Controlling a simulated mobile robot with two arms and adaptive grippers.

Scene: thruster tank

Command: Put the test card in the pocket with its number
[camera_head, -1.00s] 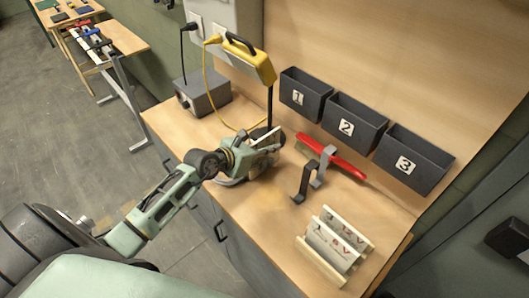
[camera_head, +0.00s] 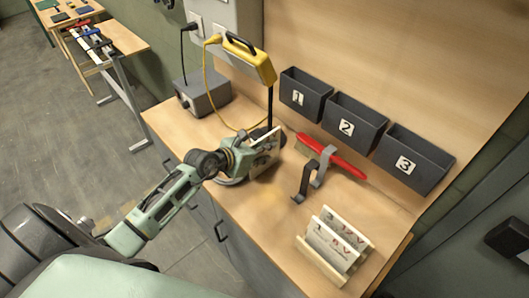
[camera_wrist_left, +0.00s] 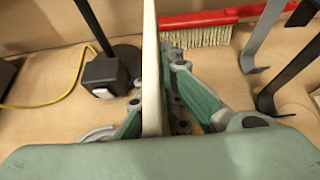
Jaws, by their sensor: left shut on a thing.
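My left gripper (camera_head: 256,155) is shut on a pale test card (camera_head: 268,141), above the bench in the head view. In the left wrist view the card (camera_wrist_left: 151,70) stands edge-on between the fingers, so its number is hidden. Three dark pockets hang on the back panel: pocket 1 (camera_head: 296,104), pocket 2 (camera_head: 343,135) and pocket 3 (camera_head: 395,172). The gripper is to the left of them and lower, apart from them. A rack (camera_head: 318,265) near the front right holds upright white cards (camera_head: 334,244) with printed marks. My right gripper is not in view.
A yellow tester (camera_head: 250,60) on a black post and a grey box (camera_head: 205,95) with cable are behind left.

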